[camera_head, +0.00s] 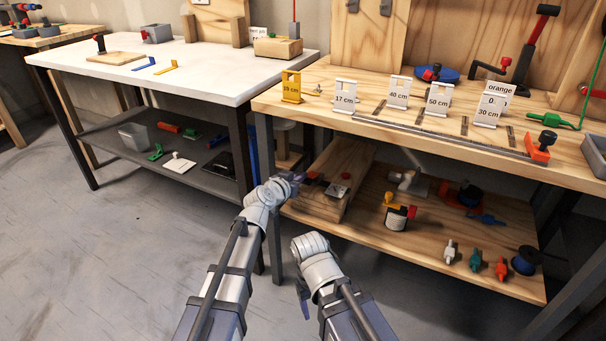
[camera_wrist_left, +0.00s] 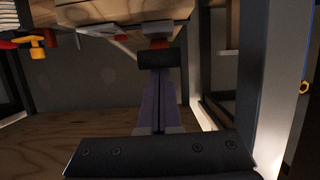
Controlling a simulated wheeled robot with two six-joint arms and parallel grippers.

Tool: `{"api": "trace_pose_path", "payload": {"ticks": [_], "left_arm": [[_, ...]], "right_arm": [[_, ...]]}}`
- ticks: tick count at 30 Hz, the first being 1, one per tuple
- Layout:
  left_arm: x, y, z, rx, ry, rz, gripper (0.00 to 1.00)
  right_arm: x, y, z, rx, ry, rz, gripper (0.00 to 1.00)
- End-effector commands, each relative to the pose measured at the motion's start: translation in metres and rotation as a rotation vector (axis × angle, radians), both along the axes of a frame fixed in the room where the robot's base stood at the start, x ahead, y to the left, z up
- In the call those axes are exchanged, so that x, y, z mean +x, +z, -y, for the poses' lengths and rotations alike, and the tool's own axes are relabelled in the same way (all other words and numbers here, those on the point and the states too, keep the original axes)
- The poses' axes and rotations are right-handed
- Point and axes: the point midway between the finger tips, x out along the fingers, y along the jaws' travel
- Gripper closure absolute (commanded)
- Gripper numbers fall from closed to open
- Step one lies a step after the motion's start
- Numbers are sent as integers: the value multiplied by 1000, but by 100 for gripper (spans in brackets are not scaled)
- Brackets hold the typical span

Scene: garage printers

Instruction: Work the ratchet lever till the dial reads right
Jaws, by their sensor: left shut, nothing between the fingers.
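My left gripper (camera_head: 291,180) is at the near left edge of the wooden bench's lower shelf, by a wooden block (camera_head: 318,207). Its fingers are shut and empty in the left wrist view (camera_wrist_left: 160,78). A black cylindrical grip (camera_wrist_left: 158,57) with a red part (camera_wrist_left: 158,42) behind it lies just past the fingertips; I cannot tell whether they touch. This may be the ratchet lever. A small red part (camera_head: 312,175) shows beside the left gripper in the head view. I cannot make out a dial face. My right gripper (camera_head: 303,297) hangs low, its fingers mostly hidden.
The wooden bench top (camera_head: 290,107) carries several number cards and a metal rail (camera_head: 440,135). Its lower shelf (camera_head: 385,235) holds valves and spools to the right. A bench leg (camera_head: 272,200) stands close to my left arm. A white table (camera_head: 110,65) is at left; the floor before it is clear.

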Motion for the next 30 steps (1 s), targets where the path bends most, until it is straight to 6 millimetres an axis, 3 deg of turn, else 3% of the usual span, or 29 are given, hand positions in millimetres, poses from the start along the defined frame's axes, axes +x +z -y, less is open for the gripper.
{"api": "trace_pose_path", "payload": {"ticks": [3,12,30], "left_arm": [[-5,-15,-3,0,0,0,100],[-10,-33,-6,0,0,-1,100],[-14,-42,-8,7,-3,-3,100]], "right_arm": [[0,-15,0,0,-2,0,34],[0,-33,0,0,-4,1,34],[0,-41,0,1,-4,2,34]]}}
